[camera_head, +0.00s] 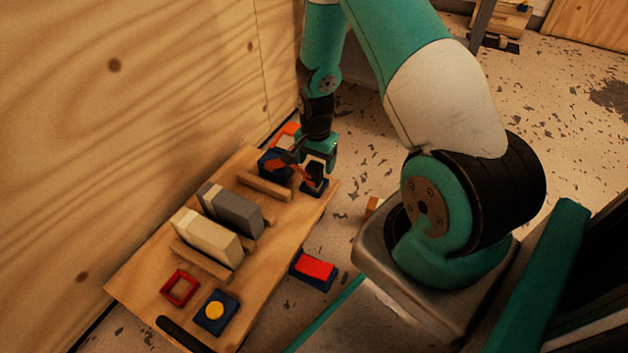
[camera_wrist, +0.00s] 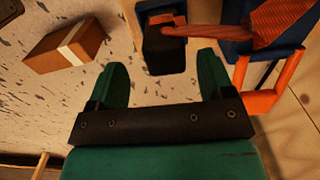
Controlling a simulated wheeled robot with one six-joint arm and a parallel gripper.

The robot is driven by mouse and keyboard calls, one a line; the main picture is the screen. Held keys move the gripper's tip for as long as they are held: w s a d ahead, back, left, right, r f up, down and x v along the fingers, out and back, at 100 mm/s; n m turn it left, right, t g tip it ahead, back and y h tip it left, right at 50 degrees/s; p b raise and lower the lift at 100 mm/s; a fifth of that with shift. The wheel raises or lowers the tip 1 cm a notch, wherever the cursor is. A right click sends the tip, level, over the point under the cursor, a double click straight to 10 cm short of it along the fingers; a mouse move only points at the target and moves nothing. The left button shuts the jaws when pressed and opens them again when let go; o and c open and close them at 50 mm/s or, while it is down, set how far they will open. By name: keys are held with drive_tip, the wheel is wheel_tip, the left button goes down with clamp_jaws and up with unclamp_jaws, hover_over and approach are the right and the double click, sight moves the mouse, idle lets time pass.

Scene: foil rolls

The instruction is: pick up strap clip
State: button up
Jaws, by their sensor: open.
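The strap clip looks to be the black block (camera_wrist: 165,52) with a red-orange strap (camera_wrist: 205,32) at its top. In the head view the black block (camera_head: 315,176) stands on a small dark blue base near the board's far right corner. The strap runs left to a dark blue block (camera_head: 274,165). My gripper (camera_wrist: 163,75) is open, its two green fingers pointing toward the black block, which lies ahead of and between the fingertips in the wrist view. I cannot tell whether they touch. In the head view my gripper (camera_head: 317,160) hangs just above it and partly hides it.
An orange frame (camera_wrist: 272,85) lies beside the strap's blue block. The wooden board (camera_head: 265,255) holds a grey block (camera_head: 232,210), a cream block (camera_head: 205,238), a red frame (camera_head: 180,288) and a yellow button (camera_head: 215,310). A wooden wall rises left. A brown box (camera_wrist: 65,45) sits on the floor.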

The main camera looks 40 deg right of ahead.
sight(314, 177)
drive_tip(key=f+b, duration=0.2)
drive_tip(key=f, duration=0.1)
drive_tip(key=f+b, duration=0.1)
drive_tip(key=b, duration=0.1)
drive_tip(key=shift+w+f, duration=0.3)
drive_tip(key=shift+f, duration=0.1)
drive_tip(key=shift+r, duration=0.1)
drive_tip(key=c, duration=1)
drive_tip(key=shift+c, duration=0.2)
